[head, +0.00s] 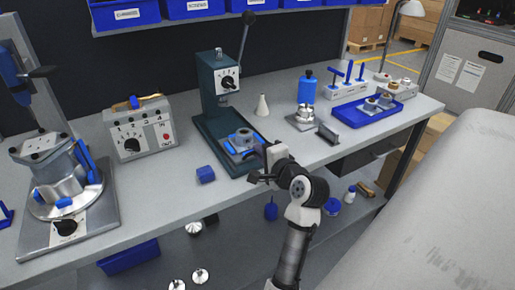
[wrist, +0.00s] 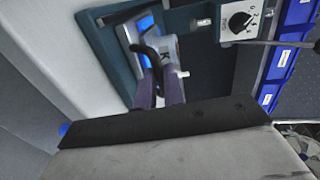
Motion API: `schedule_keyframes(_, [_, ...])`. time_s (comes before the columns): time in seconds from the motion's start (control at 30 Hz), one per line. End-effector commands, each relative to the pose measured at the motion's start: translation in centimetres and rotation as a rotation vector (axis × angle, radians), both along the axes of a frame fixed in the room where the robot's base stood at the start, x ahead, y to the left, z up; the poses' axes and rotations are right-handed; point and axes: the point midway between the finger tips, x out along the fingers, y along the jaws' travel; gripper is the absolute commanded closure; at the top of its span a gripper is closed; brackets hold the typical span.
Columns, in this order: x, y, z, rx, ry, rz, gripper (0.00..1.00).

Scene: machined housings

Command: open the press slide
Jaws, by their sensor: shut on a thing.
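The dark green press (head: 222,105) stands at the middle of the bench. Its slide (head: 238,146), a grey plate with blue pads, lies on the press base and carries a round metal part (head: 243,135). My gripper (head: 259,153) is at the front right end of the slide. In the wrist view the slide (wrist: 165,48) shows beyond my gripper (wrist: 159,82), whose fingers are shut on the slide's dark curved handle (wrist: 148,52). The fingers and wrist hide part of the handle and the slide's near end.
A white cone (head: 262,105) and a metal housing (head: 302,118) stand to the right. The press lever (head: 245,38) points up. A control box (head: 140,130) stands left. Bench room before the cone is clear.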

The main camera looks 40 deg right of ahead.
Motion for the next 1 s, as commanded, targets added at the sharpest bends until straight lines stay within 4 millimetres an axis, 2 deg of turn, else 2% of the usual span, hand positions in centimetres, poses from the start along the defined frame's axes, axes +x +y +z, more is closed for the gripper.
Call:
schedule_keyframes(0.27, [-0.4, 0.0, -0.4, 0.006, 0.009, -0.001, 1.0])
schedule_keyframes(0.3, [-0.4, 0.0, -0.4, 0.006, 0.009, -0.001, 0.86])
schedule_keyframes(0.43, [-0.3, 0.0, -0.4, 0.006, 0.008, -0.002, 0.69])
schedule_keyframes(0.77, [-0.4, 0.0, -0.2, 0.004, 0.005, -0.002, 0.69])
schedule_keyframes(0.87, [-1.3, 0.1, -0.1, 0.003, 0.003, -0.004, 0.69])
schedule_keyframes(1.0, [-3.8, 0.7, 0.4, 0.002, 0.004, -0.004, 0.69])
